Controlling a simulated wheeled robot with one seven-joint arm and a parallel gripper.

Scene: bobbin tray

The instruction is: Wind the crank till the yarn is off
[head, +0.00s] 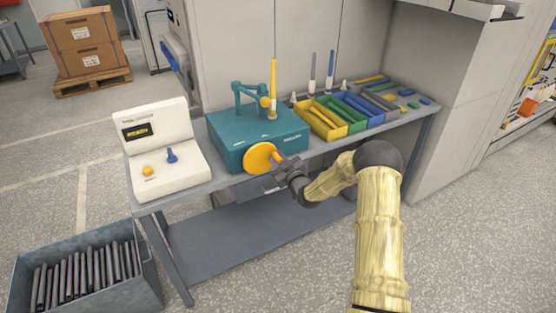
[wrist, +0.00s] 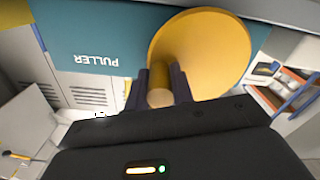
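The teal puller box (head: 255,140) stands on the bench, and its lettering "PULLER" shows in the wrist view (wrist: 90,60). A yellow round crank wheel (head: 260,158) is on its front face; it fills the upper middle of the wrist view (wrist: 215,50). My gripper (head: 283,165) is at the wheel. In the wrist view its dark fingers (wrist: 160,88) lie on both sides of the crank's yellow handle (wrist: 160,97), seemingly touching it. A tall bobbin with yellow yarn (head: 273,80) stands upright on the box, beside a teal bracket arm (head: 250,95).
A white control console (head: 160,160) with a small lit display, an orange knob and a blue lever stands left. Colored trays (head: 325,120) of bobbins and several upright spindles are right of the puller. A grey bin (head: 90,275) of dark rods sits on the floor left.

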